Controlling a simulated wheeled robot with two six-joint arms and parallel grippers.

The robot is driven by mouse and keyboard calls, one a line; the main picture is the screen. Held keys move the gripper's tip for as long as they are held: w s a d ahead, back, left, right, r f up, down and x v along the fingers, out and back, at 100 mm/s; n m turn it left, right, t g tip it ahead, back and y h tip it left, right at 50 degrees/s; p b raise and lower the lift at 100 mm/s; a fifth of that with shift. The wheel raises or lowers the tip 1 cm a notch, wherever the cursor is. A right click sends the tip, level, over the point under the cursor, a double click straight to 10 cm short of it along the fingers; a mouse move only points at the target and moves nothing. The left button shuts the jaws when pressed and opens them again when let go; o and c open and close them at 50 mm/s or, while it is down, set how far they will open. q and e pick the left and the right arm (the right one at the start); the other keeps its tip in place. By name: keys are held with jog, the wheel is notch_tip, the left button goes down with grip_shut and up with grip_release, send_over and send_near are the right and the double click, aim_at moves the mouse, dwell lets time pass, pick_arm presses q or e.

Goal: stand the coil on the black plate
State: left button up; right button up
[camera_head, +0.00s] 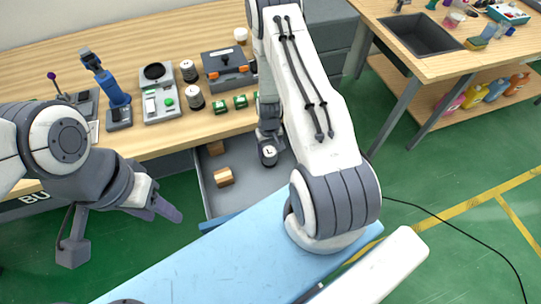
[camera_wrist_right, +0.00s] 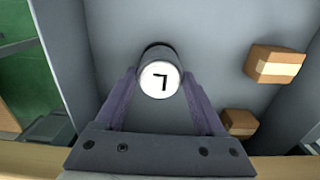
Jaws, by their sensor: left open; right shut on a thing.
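The coil (camera_wrist_right: 160,79), a dark cylinder with a white end face marked L, is between the fingers of my right gripper (camera_wrist_right: 161,88). In the head view the coil (camera_head: 268,152) hangs below the right gripper (camera_head: 268,130), over the open drawer and its L face showing. The right gripper is shut on it. A round black plate (camera_head: 153,72) lies on a grey device with a green button on the bench; nothing stands on it. My left gripper (camera_head: 158,208) is open and empty, left of the drawer and in front of the bench.
The grey drawer (camera_head: 248,190) holds small brown boxes (camera_head: 223,177). The bench (camera_head: 150,140) carries a blue tool (camera_head: 110,88), two silver-and-black cylinders (camera_head: 194,97), small green blocks (camera_head: 220,106) and a dark box with orange parts (camera_head: 224,66). A second table (camera_head: 475,62) stands right.

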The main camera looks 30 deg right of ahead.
aim_at(269, 151)
jog(key=shift+r+p, duration=2)
jog(key=shift+r, duration=0.2)
